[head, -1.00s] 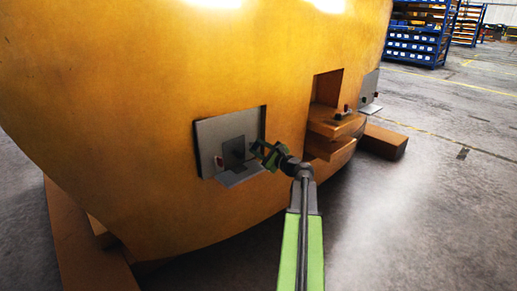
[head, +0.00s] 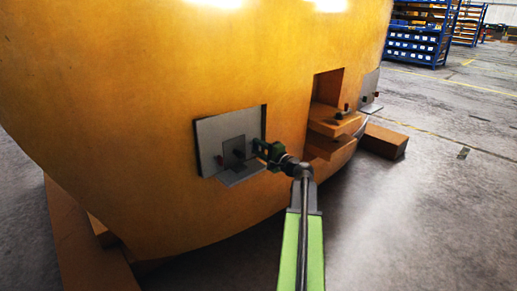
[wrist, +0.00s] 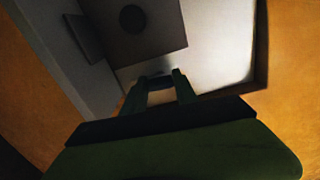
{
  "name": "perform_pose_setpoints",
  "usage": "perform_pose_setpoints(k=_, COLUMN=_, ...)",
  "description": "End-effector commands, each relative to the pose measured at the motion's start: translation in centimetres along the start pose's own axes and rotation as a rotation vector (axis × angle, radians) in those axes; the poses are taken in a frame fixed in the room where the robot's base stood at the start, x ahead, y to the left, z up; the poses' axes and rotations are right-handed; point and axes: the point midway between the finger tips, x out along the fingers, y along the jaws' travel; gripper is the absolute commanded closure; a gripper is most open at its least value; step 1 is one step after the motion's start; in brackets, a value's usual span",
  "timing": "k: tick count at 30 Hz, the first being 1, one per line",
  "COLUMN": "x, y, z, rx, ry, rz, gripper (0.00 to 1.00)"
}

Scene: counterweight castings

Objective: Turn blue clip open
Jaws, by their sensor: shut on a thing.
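My gripper (head: 262,149) is at the right side of a grey panel (head: 209,129) set in the orange casting. In the wrist view its two fingers (wrist: 156,84) are closed around a small dark piece at the panel, which I take for the blue clip (wrist: 156,75). Its blue colour barely shows in the shade, and its turn angle cannot be told. In the head view the gripper hides it. Left of the gripper, a darker square plate (head: 229,145) with a dark round knob (head: 238,154) sits on the panel; the knob also shows in the wrist view (wrist: 132,18).
A small red part (head: 219,159) is on the panel, above a grey ledge (head: 240,177). The orange casting (head: 120,120) curves around the panel. An orange stepped recess (head: 335,122) and a second grey panel (head: 371,87) lie to the right.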

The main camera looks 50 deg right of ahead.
Motion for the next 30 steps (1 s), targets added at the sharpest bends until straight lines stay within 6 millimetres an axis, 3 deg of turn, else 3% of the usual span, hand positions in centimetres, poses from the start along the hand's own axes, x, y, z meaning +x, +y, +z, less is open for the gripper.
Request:
perform_pose_setpoints(k=22, x=-0.08, y=0.14, z=0.04, rx=-0.090, ry=-0.001, rz=0.003, gripper=1.00)
perform_pose_setpoints(k=23, x=-0.08, y=0.14, z=0.04, rx=-0.090, ry=-0.001, rz=0.003, gripper=0.64)
perform_pose_setpoints(k=27, x=-0.05, y=0.12, z=0.05, rx=-0.088, ry=-0.001, rz=0.002, gripper=0.46)
perform_pose_setpoints(k=30, x=-0.02, y=0.10, z=0.05, rx=-0.088, ry=-0.001, rz=0.001, gripper=0.44)
